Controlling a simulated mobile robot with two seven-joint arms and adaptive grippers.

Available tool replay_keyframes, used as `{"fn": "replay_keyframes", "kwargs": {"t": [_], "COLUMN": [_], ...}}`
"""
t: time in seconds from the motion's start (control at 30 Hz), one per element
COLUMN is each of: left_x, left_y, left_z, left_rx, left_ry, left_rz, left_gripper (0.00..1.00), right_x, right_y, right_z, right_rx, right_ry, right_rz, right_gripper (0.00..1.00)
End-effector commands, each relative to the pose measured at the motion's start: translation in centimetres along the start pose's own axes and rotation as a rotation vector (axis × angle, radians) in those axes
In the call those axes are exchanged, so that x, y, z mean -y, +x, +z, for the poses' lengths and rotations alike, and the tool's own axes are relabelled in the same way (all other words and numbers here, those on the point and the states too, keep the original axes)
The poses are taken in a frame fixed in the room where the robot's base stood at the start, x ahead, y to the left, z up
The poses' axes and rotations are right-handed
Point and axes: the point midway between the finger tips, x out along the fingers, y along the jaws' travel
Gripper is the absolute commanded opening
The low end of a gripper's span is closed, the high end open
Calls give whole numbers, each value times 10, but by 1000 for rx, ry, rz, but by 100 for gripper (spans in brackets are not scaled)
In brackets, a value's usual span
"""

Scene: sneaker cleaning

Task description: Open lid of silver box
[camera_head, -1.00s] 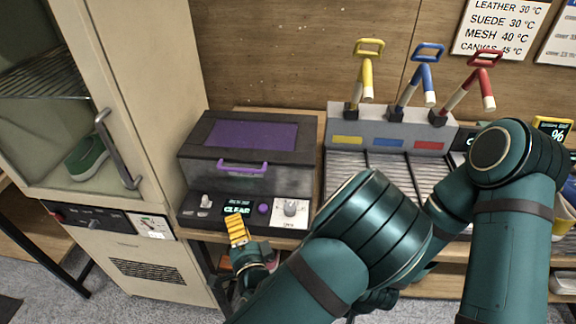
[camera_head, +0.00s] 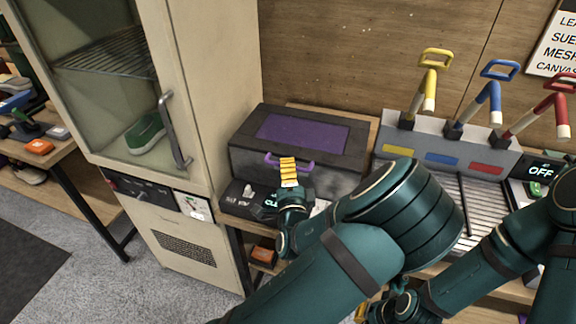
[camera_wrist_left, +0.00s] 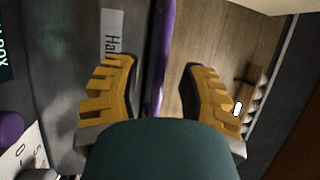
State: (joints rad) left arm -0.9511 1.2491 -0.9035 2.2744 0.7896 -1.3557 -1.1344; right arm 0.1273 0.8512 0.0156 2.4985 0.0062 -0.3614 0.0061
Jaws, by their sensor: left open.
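The silver box (camera_head: 330,183) stands on the bench in the head view, with a dark lid and a purple panel (camera_head: 302,133) on top. The lid looks closed. A purple handle (camera_head: 304,169) runs along its front. My left gripper (camera_head: 288,168) is open in front of the handle, its yellow fingers partly covering it. In the left wrist view the handle (camera_wrist_left: 161,50) passes between the two spread fingers of the gripper (camera_wrist_left: 158,85); contact cannot be made out. My right gripper (camera_head: 375,308) is low at the bottom edge, mostly hidden.
A tall cabinet with a glass door (camera_head: 130,80) and grey handle (camera_head: 175,130) stands close on the left, a green shoe (camera_head: 146,133) inside. Right of the box is a grey unit (camera_head: 445,145) with yellow, blue and red levers. My left forearm covers the bench front.

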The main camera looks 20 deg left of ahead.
Motion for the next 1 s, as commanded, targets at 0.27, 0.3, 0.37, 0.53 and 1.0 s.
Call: {"fn": "replay_keyframes", "kwargs": {"t": [0.27,0.3,0.37,0.53,1.0], "left_x": [0,0,0,0,6], "left_y": [16,17,17,16,21], "left_z": [0,0,0,0,-2], "left_rx": [0,-1,-1,0,0], "left_ry": [-1,-1,0,0,4], "left_rz": [1,1,1,1,13], "left_gripper": [41,41,41,34,0], "right_x": [0,0,0,0,2], "right_y": [0,0,0,0,-6], "right_z": [0,0,0,0,-2], "right_rx": [0,0,0,0,-4], "right_ry": [0,0,0,0,1], "right_rz": [0,0,0,0,0], "right_gripper": [0,0,0,0,0]}}
